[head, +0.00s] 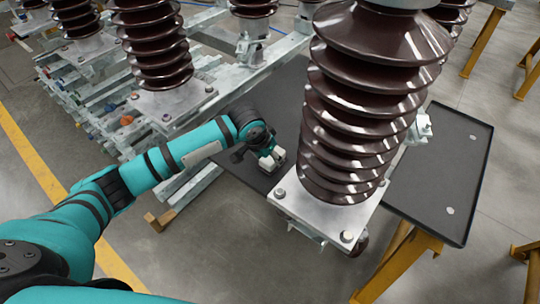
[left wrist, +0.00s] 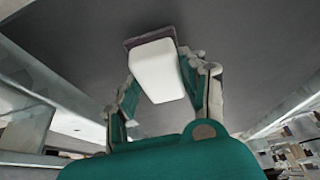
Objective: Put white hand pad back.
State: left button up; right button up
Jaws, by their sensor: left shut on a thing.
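The white hand pad (left wrist: 158,72) is a pale block with rounded edges, with a dark brownish strip along its far edge. In the left wrist view it sits between the two fingers of my left gripper (head: 272,160), which is shut on it. In the head view the gripper is over the dark grey tabletop (head: 283,97), just left of the big insulator's metal base. The pad is hard to tell apart from the pale fingertips there. Whether the pad touches the tabletop cannot be told. My right gripper is not in view.
A large brown ribbed insulator (head: 365,95) on a square metal base (head: 327,215) stands close to the right of my left gripper. More insulators (head: 155,45) on steel frames stand at the left and back. The table's right part (head: 440,170) is mostly bare. Yellow trestles (head: 400,262) stand below.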

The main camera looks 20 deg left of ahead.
pick_arm(q)
jog(key=shift+f, duration=0.1)
jog(key=o, duration=1)
jog(key=shift+o, duration=1.4)
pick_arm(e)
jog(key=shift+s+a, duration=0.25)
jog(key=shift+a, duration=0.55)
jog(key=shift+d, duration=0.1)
pick_arm(q)
jog(key=shift+s+r, duration=0.1)
jog(key=shift+r, duration=0.35)
jog(key=v, duration=1.1)
jog(key=shift+r+p, duration=0.2)
jog(key=shift+p, duration=0.2)
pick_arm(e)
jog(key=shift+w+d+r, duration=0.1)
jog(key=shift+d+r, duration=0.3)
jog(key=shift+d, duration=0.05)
pick_arm(q)
jog(key=shift+s+f, duration=0.1)
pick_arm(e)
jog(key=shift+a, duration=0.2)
